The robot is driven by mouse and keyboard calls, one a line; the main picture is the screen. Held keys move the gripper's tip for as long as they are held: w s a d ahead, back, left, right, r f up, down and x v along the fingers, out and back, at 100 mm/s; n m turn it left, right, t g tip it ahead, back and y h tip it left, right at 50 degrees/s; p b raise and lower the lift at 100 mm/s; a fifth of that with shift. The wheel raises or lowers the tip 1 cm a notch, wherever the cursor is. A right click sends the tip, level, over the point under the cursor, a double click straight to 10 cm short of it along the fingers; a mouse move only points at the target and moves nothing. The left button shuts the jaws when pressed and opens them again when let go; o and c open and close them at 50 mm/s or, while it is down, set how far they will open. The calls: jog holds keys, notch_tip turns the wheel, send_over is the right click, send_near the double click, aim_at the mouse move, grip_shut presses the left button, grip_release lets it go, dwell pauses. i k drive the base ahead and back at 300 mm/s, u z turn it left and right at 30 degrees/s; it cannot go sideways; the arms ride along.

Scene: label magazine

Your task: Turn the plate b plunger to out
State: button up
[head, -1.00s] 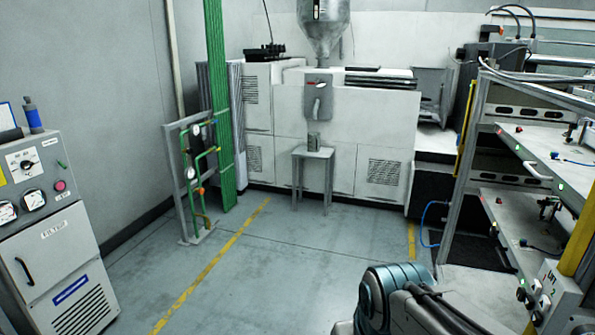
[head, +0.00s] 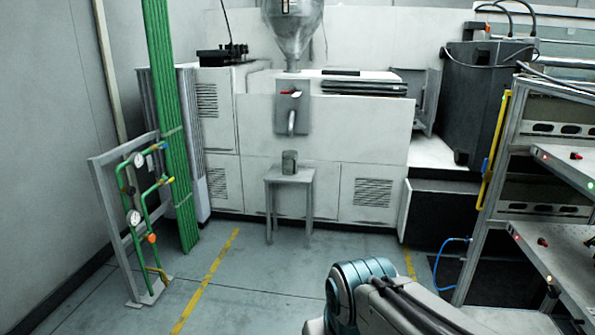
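I cannot make out which part is the plate b plunger; no label for it is readable. At the right edge, a metal rack holds an upper grey shelf plate (head: 578,170) and a lower grey shelf plate (head: 562,270). A small red knob (head: 576,155) sits on the upper plate and another red knob (head: 542,241) on the lower one. Small lights show along their front edges. Both plates are cut off by the picture edge. My arm shows at the bottom centre, left of the rack; my gripper is out of view.
A white machine (head: 330,130) with a hopper (head: 292,30) stands at the back, with a small grey table (head: 290,178) before it. A green pipe stand (head: 145,225) with gauges is at left. A blue hose (head: 440,262) hangs beside the rack. The floor between is clear.

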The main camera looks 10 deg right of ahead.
aim_at(541, 240)
jog(key=z, duration=0.75)
jog(key=i, duration=0.95)
jog(key=z, duration=1.15)
jog(key=i, duration=1.45)
jog(key=z, duration=0.15)
